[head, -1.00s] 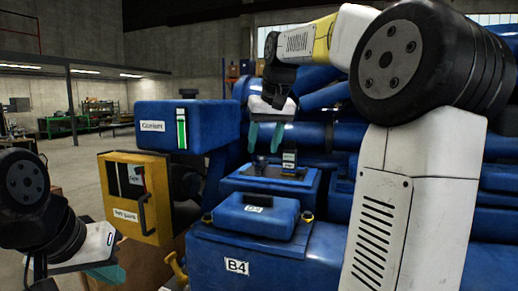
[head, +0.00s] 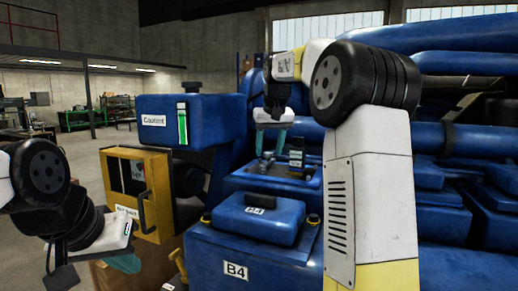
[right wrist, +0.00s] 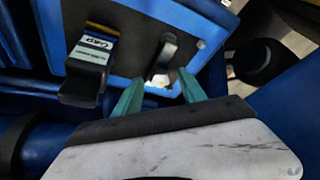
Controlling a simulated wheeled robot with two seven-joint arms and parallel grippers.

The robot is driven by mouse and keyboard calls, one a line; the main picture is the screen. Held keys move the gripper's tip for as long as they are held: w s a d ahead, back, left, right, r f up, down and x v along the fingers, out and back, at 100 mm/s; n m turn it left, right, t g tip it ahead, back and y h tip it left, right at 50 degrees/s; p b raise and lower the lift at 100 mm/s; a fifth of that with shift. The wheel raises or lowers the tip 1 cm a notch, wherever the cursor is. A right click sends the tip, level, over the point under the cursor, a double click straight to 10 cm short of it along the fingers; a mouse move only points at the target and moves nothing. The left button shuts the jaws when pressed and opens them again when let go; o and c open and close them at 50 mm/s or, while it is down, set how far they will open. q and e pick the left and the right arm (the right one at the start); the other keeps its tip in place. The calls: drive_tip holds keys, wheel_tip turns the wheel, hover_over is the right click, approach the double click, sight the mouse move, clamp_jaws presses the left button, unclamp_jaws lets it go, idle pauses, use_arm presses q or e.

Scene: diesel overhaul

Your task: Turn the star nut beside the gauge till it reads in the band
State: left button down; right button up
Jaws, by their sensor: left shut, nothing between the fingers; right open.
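A small dark gauge block (head: 296,158) stands on the blue engine housing. I cannot tell clearly which part is the star nut. My right gripper (head: 271,152) is open, its teal fingers (right wrist: 161,78) pointing down on either side of this spot. My left gripper (head: 124,263) is shut and empty at lower left.
A yellow box (head: 155,163) with a handle and a blue coolant tank (head: 218,108) stand to the left. Blue pipes (head: 470,95) fill the right. Open floor lies at far left.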

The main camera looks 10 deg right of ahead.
drive_tip(key=shift+f, duration=0.1)
clamp_jaws()
drive_tip(key=shift+n, duration=0.3)
drive_tip(key=n, duration=0.1)
drive_tip(key=n+y, duration=0.1)
drive_tip(key=shift+w+d+n, duration=0.1)
drive_tip(key=shift+d+n, duration=0.15)
drive_tip(key=shift+n, duration=0.15)
drive_tip(key=shift+d+n+g+y, duration=0.15)
drive_tip(key=shift+n+y, duration=0.25)
drive_tip(key=shift+n, duration=0.5)
drive_tip(key=shift+a+n+g+y, duration=0.15)
drive_tip(key=shift+n+y, duration=0.25)
drive_tip(key=shift+n, duration=0.5)
drive_tip(key=shift+d, duration=0.1)
unclamp_jaws()
